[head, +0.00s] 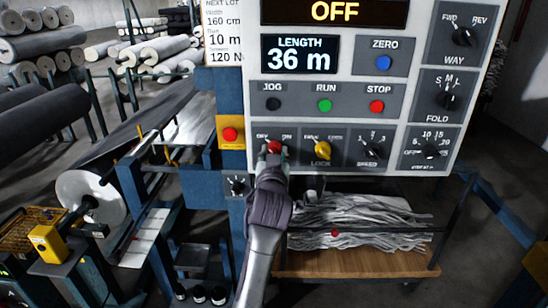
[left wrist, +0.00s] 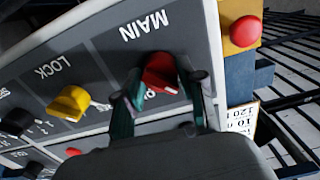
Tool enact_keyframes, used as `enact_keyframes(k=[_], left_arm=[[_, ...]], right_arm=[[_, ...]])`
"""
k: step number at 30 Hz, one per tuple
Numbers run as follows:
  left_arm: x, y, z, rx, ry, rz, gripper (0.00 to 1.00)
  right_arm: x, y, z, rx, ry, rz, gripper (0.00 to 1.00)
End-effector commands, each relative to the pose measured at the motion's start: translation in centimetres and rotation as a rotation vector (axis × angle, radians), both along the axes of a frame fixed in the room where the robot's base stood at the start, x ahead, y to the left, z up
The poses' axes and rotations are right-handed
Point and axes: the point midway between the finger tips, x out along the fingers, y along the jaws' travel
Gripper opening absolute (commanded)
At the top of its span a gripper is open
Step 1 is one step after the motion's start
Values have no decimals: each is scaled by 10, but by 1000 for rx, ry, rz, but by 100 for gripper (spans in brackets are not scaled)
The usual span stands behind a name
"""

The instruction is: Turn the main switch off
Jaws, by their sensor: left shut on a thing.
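The main switch is a red knob (head: 274,147) at the lower left of the grey control panel (head: 420,105). In the left wrist view the red knob (left wrist: 160,70) sits under an upside-down MAIN label, with a small pale mark on its edge. My left gripper (head: 273,152) is shut on the knob, one green-grey finger on each side, as the left wrist view shows of the gripper (left wrist: 160,77). The fingers partly hide the position labels, so I cannot tell the knob's setting surely. The top display (head: 333,11) reads OFF. My right gripper is not in view.
The yellow LOCK knob (head: 322,148) is right beside the main switch, with the black SPEED knob (head: 370,151) further right. A red button on a yellow box (head: 230,134) sits close on the left. A wooden shelf (head: 360,262) with grey strips is below.

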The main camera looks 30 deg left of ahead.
Motion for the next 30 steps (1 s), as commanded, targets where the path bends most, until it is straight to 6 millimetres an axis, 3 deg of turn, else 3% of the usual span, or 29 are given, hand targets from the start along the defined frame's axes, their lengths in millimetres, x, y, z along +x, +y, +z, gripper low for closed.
enact_keyframes(k=[21,22,26,30], left_arm=[[0,0,1,-67,-42,0,4],[0,0,1,-67,-42,0,41],[0,0,1,-66,-42,0,62],[0,0,1,-65,-41,0,65]], right_arm=[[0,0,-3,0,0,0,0],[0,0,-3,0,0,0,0],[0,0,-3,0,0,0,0],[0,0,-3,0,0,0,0]])
